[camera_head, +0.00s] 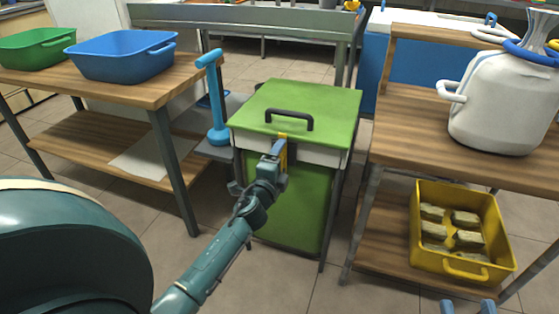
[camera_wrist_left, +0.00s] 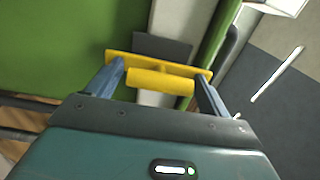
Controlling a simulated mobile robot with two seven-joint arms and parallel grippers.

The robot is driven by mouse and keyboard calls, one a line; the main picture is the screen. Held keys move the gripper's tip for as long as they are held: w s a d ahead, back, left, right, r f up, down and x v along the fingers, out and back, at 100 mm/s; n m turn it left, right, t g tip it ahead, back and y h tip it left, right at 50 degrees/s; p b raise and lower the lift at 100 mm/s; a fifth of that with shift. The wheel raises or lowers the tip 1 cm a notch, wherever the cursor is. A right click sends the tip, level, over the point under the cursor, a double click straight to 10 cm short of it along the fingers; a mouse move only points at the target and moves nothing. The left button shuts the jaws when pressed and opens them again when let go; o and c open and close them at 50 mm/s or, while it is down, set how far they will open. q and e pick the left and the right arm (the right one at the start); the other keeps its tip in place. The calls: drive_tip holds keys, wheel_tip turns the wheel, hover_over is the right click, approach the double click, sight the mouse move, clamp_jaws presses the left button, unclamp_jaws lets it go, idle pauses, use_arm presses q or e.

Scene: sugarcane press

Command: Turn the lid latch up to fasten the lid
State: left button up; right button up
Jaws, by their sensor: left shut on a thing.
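The green press box has a green lid (camera_head: 300,100) with a dark handle (camera_head: 289,119) on top; the lid lies flat and closed. The yellow lid latch (camera_head: 283,149) is at the front edge of the lid, partly hidden by my left gripper (camera_head: 275,158). In the left wrist view, the latch (camera_wrist_left: 160,82) shows as a yellow plate with a rounded bar, and my left gripper (camera_wrist_left: 160,88) has one finger at each end of it, shut on it. My right gripper (camera_head: 467,306) shows only two bluish fingertips, apart, at the bottom edge; nothing shows between them.
A blue lever (camera_head: 215,100) stands left of the box. A wooden table (camera_head: 140,88) at left bears blue (camera_head: 122,57) and green (camera_head: 35,48) tubs. The right shelf bears a white can (camera_head: 500,115) and, below, a yellow crate (camera_head: 432,262) with several blocks. Floor in front is clear.

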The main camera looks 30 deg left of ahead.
use_arm(q)
drive_tip(key=shift+r, duration=0.1)
idle(0.4)
drive_tip(key=o, duration=0.9)
drive_tip(key=shift+s+d, duration=0.1)
drive_tip(key=shift+s, duration=0.2)
drive_tip(key=v, duration=1.2)
drive_tip(key=shift+s, duration=0.2)
use_arm(e)
drive_tip(key=shift+w+r, duration=0.1)
drive_tip(key=shift+r, duration=0.15)
use_arm(q)
drive_tip(key=shift+d, duration=0.1)
